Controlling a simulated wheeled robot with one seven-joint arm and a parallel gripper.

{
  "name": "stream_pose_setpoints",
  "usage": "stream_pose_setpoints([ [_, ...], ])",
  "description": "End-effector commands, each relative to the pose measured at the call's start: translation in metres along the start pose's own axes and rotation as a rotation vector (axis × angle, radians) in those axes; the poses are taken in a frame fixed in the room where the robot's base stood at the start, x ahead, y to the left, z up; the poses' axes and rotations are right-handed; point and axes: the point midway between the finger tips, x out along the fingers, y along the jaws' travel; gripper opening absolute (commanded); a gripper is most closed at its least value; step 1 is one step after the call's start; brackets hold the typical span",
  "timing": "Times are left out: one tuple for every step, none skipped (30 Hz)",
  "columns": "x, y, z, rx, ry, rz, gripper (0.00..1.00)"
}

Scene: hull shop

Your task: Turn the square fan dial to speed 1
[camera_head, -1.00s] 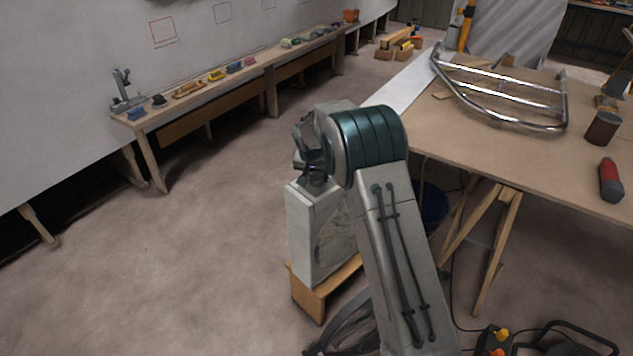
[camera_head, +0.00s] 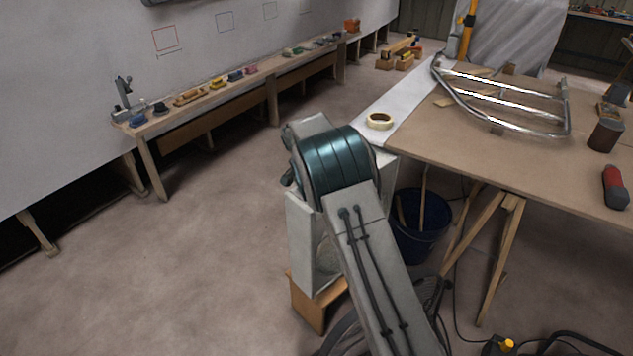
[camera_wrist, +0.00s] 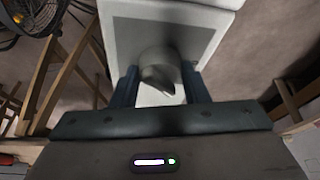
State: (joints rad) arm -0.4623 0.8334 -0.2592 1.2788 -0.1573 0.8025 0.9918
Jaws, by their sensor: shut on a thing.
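The white square fan (camera_head: 301,240) stands on a low wooden stool (camera_head: 309,304) in the head view. My arm hides much of its right side and top. In the wrist view the fan's top (camera_wrist: 205,28) has a grey panel with a round grey dial (camera_wrist: 159,72) on it. The dial has a raised pointer. My gripper (camera_wrist: 160,88) is shut on the dial, one dark finger on each side of it. No speed marks can be read. The gripper's fingers are hidden behind my arm in the head view.
A workbench (camera_head: 470,150) with a bent metal rail (camera_head: 500,97) and a tape roll (camera_head: 380,121) is at the right. A dark blue bucket (camera_head: 420,228) stands beneath its near edge. Cables lie on the floor. The floor left of the fan is clear.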

Motion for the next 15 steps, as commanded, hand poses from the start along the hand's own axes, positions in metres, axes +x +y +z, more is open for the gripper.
stream_pose_setpoints([
  [-0.0001,-0.0006,0.0003,-0.001,0.0,-0.001,0.18],
  [-0.0001,-0.0006,0.0003,-0.001,0.0,-0.001,0.18],
  [-0.0001,-0.0006,0.0003,-0.001,0.0,-0.001,0.18],
  [0.0,-0.0006,0.0003,-0.001,0.0,-0.001,0.18],
  [0.0,-0.0006,0.0003,-0.001,0.0,-0.002,0.44],
  [0.0,-0.0006,0.0003,-0.001,0.0,-0.002,0.55],
  [0.0,-0.0006,0.0003,-0.001,0.0,-0.002,0.62],
  [0.0,-0.0005,0.0002,-0.001,0.0,-0.001,0.62],
  [0.0,-0.0004,0.0002,-0.001,0.0,-0.001,0.62],
  [0.0001,-0.0003,0.0001,-0.001,0.0,-0.001,0.62],
  [0.0001,-0.0002,0.0001,-0.001,0.0,-0.001,0.62],
  [0.0001,-0.0001,0.0,-0.001,0.0,-0.001,0.62],
  [0.0002,0.0,-0.0001,-0.001,0.0,-0.001,0.62],
  [0.0001,0.0,-0.0001,0.0,0.0,-0.001,0.62],
  [-0.0002,0.0,-0.0003,0.0,0.0,-0.001,0.62],
])
